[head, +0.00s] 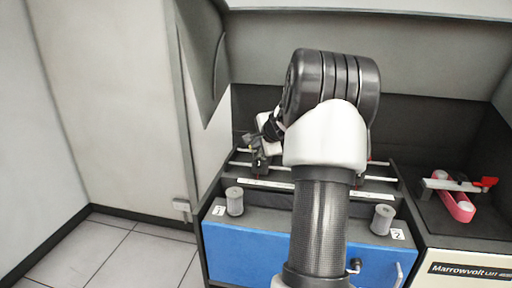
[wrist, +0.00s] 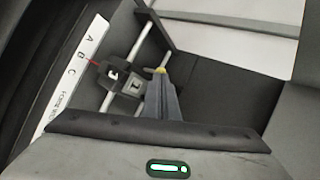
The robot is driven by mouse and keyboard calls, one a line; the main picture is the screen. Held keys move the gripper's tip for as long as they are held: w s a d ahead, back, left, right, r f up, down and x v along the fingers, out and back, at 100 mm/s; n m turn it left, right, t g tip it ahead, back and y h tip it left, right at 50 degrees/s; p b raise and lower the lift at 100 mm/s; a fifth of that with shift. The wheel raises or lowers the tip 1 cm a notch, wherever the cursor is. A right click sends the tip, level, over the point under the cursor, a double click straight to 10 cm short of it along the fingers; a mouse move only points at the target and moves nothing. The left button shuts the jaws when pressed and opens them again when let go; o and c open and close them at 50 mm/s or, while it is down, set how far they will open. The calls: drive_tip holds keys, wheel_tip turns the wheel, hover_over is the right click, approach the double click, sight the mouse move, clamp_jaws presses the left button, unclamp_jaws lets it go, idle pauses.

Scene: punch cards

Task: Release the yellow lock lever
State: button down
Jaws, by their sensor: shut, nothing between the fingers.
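A small yellow piece (wrist: 160,71), which looks like the yellow lock lever, shows right at the tip of my gripper (wrist: 161,78) in the wrist view. Most of it is hidden behind the fingers, and I cannot tell whether they touch it. My gripper is shut and empty, its grey fingers pointing at a dark carriage block (wrist: 113,77) on two metal rods. The block has a red pointer beside a white strip (wrist: 72,70) lettered A, B, C. In the head view my gripper (head: 259,146) is over the left part of the machine bed, partly hidden by my arm.
Two grey spools (head: 234,201) (head: 382,219) stand on the blue-fronted machine (head: 245,251), at its left and right. A pink-red part and a red-ended lever (head: 486,181) sit in the right bay. A grey panel (head: 206,60) hangs at the upper left.

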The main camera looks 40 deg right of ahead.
sight(259, 152)
drive_tip(key=shift+w+d+r, duration=0.2)
drive_tip(key=shift+d, duration=0.1)
drive_tip(key=shift+w+d+r+p, duration=0.45)
drive_tip(key=shift+w+d+p, duration=0.05)
drive_tip(key=shift+w+d, duration=0.2)
drive_tip(key=shift+w+d+r+p, duration=0.2)
drive_tip(key=shift+w+d+p, duration=0.1)
drive_tip(key=shift+w+d, duration=0.55)
drive_tip(key=shift+s, duration=0.2)
drive_tip(key=shift+r, duration=0.1)
drive_tip(key=shift+r+p, duration=0.5)
drive_tip(key=shift+r, duration=0.15)
